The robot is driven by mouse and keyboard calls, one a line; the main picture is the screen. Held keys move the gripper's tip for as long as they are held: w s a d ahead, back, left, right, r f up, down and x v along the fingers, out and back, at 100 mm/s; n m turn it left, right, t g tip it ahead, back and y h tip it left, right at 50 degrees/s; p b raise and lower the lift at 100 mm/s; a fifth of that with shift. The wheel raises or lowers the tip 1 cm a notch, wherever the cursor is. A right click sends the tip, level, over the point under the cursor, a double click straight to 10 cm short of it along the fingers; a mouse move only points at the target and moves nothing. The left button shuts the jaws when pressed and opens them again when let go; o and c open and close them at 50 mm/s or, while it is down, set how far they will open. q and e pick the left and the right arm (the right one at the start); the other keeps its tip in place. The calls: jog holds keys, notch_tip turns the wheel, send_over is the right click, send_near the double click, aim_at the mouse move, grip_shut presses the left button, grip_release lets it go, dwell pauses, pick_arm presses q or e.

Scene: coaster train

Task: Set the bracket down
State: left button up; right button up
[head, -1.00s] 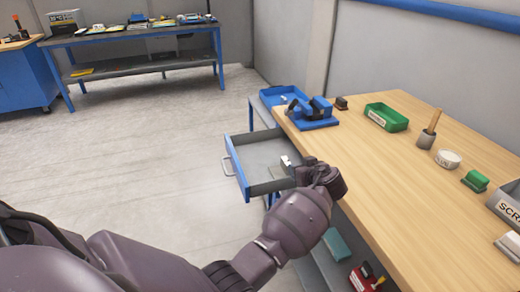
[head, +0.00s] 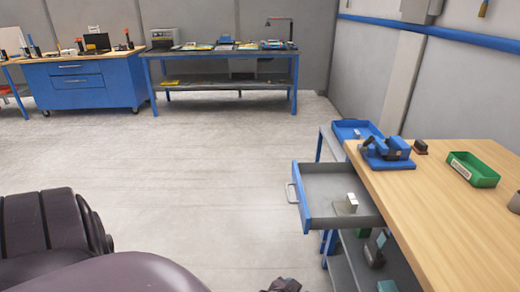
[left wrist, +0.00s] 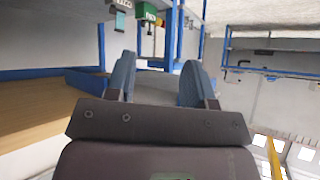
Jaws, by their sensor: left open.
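A small light-grey metal piece, apparently the bracket (head: 350,202), is in the open drawer (head: 306,206) at the bench's left end in the head view. It rests near the drawer's right side, with nothing holding it. My left gripper (left wrist: 157,82) shows in the left wrist view with its two blue fingers apart and nothing between them. My right gripper is in neither view.
A blue vise (head: 388,153) stands on the wooden bench (head: 460,215) beside a green tray (head: 473,170). A blue bin (head: 356,131) is behind the drawer. Lower shelf items are below. The floor to the left is clear up to the far blue table (head: 222,55).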

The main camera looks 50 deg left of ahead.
pick_arm(q)
jog(key=s+d+r+m+t+h, duration=0.1)
jog(key=s+r+m+h, duration=0.1)
jog(key=s, duration=1.1)
jog(key=shift+s+r, duration=0.2)
jog(key=shift+s, duration=0.05)
jog(key=shift+c, duration=0.6)
jog(key=shift+w+d, duration=0.1)
jog(key=shift+d, duration=0.05)
